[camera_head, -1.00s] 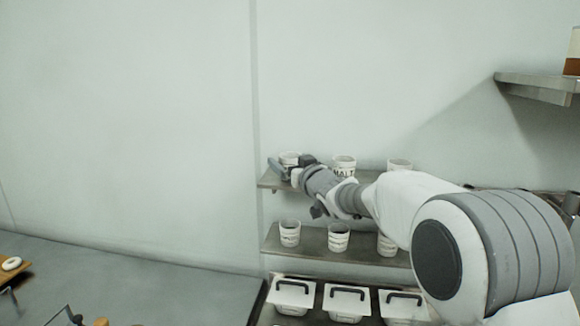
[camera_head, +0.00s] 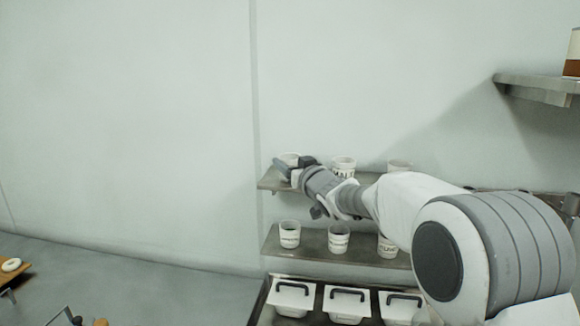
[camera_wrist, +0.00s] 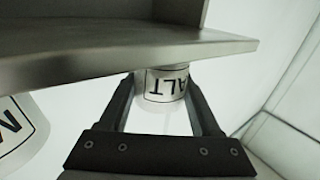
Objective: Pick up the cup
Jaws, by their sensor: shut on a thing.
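A white cup (camera_head: 290,157) stands at the left end of the upper shelf (camera_head: 270,182) in the head view, partly hidden by my gripper (camera_head: 286,169). In the wrist view, the cup (camera_wrist: 165,84) shows black upside-down lettering ending in "ALT". It sits between the two dark fingers of my gripper (camera_wrist: 161,92), which are shut on it. The cup's far end is hidden behind the shelf edge (camera_wrist: 90,68) in the wrist view, and I see no clear gap between cup and shelf.
Another labelled cup (camera_head: 343,166) stands right beside my wrist on the upper shelf, with one more (camera_head: 399,166) further right. A lower shelf (camera_head: 315,243) holds several cups. Lidded white bins (camera_head: 347,304) sit below. Left of the shelves is bare wall.

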